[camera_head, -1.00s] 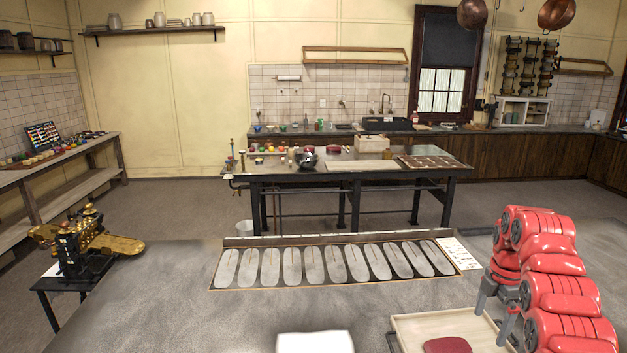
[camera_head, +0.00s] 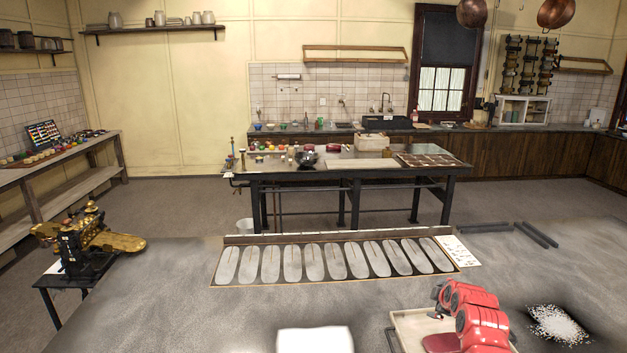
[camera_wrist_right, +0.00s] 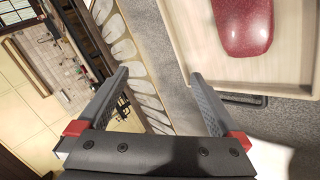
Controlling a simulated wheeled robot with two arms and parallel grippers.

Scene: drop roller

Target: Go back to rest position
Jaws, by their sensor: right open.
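My right arm shows as red links at the lower right of the head view, above a pale wooden tray (camera_head: 398,322). In the right wrist view my right gripper (camera_wrist_right: 160,82) has its two dark fingers spread wide with nothing between them. A glossy dark red slab (camera_wrist_right: 243,22) lies in the tray, up and to the right of the fingers and apart from them. In the head view the red slab (camera_head: 440,343) is partly hidden by my arm. My left gripper is not in view.
A board with a row of grey oval plates (camera_head: 338,262) lies on the grey counter ahead. A brass roller machine (camera_head: 85,240) stands on the left. A speckled patch (camera_head: 558,325) and dark bars (camera_head: 537,234) are on the right. A white block (camera_head: 314,341) is at the front.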

